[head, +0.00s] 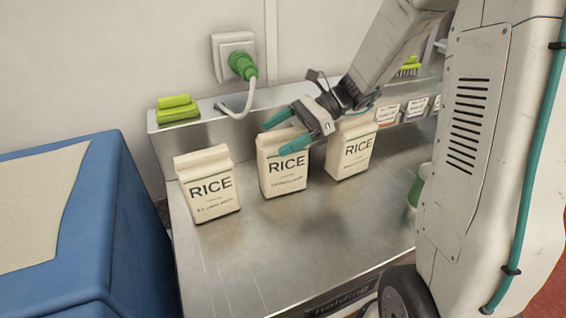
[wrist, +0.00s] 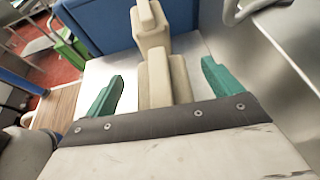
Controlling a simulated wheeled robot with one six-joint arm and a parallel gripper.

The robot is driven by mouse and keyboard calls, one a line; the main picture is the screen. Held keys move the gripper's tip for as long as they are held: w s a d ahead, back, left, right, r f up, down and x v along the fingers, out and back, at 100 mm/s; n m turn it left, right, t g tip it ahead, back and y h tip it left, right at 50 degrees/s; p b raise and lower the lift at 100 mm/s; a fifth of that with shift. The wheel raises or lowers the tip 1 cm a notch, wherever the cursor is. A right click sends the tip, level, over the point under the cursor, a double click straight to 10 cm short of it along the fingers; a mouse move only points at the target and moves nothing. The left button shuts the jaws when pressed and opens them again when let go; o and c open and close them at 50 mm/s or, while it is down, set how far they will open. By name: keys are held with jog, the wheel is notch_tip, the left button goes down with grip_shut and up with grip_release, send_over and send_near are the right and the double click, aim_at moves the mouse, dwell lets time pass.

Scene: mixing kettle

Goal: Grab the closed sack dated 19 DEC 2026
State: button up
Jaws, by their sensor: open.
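Three cream sacks marked RICE stand upright in a row on the steel counter: the left sack (head: 208,187), the middle sack (head: 283,170) and the right sack (head: 352,152). The left sack's top looks folded shut. The small print under RICE is too small to read, so I cannot tell which is dated 19 DEC 2026. My gripper (head: 279,130) is open and empty, just above the middle sack and hiding part of its top. In the wrist view a near sack (wrist: 158,82) lies between the spread teal fingers, with another sack (wrist: 151,25) beyond it.
A raised steel ledge (head: 190,138) runs behind the sacks, with green sponges (head: 176,106) and small labelled packets (head: 388,112). A green plug (head: 242,66) and its cable come down near the ledge. A blue container (head: 80,230) stands left. The front of the counter (head: 290,240) is clear.

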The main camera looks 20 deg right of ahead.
grip_shut()
jog(key=shift+r, duration=0.25)
